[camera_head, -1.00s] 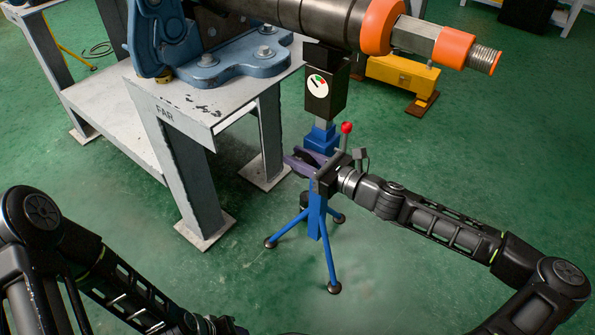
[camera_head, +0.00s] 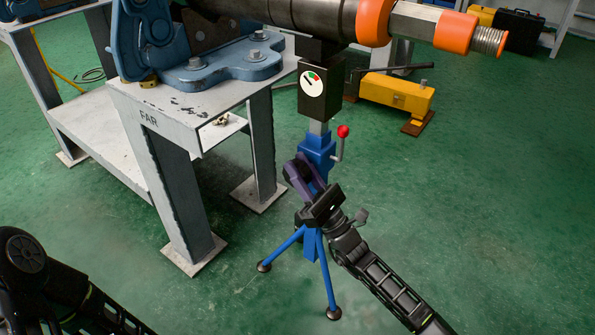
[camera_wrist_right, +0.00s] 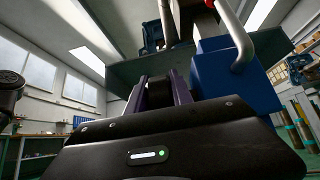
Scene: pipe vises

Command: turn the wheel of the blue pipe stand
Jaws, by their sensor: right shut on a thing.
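The blue pipe stand (camera_head: 316,150) stands on tripod legs beside the grey table, under the pipe. A black box with a round dial (camera_head: 312,88) tops its post. A crank with a red knob (camera_head: 343,131) sticks out at its right side. My right gripper (camera_head: 300,172) is at the stand's post, its purple fingers closed around a dark round part, seemingly the wheel (camera_head: 302,167), mostly hidden by them. In the right wrist view, the fingers (camera_wrist_right: 162,93) hold this dark part beside the blue body (camera_wrist_right: 230,75). My left gripper is out of view.
The grey table (camera_head: 195,130) marked FAR carries a blue vise (camera_head: 210,65) holding a dark pipe (camera_head: 310,15) with orange rings. A yellow unit (camera_head: 398,95) stands on the floor behind. The green floor at right is clear.

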